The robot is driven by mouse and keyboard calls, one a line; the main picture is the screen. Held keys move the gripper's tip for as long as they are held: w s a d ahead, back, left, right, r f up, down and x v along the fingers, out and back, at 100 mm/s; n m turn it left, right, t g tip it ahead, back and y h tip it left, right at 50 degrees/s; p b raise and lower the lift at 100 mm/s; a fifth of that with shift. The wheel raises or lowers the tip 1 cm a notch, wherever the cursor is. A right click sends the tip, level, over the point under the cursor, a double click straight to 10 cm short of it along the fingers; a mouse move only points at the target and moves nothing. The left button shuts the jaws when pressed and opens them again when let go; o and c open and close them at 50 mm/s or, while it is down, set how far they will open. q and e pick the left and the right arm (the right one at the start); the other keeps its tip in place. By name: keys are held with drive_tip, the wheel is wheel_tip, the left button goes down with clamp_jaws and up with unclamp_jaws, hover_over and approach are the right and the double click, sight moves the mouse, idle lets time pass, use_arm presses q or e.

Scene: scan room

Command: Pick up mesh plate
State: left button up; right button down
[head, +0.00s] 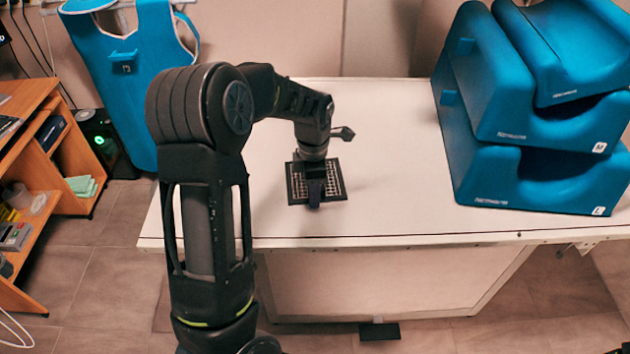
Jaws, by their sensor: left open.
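The mesh plate (334,172) is a flat, dark square with a light grid pattern. It lies on the white table (400,150), close to the table's front edge. My left gripper (316,195) points down over the middle of the plate and hides part of it. The gripper is open, with nothing seen between its fingers. I cannot tell whether the fingertips touch the plate.
Blue stacked cushions (530,110) stand on the table's right side. A blue apron (125,70) hangs at the back left. A wooden shelf (30,150) stands at the left. The table top between plate and cushions is clear.

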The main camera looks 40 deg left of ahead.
use_arm(q)
clamp_jaws()
idle(0.4)
idle(1.0)
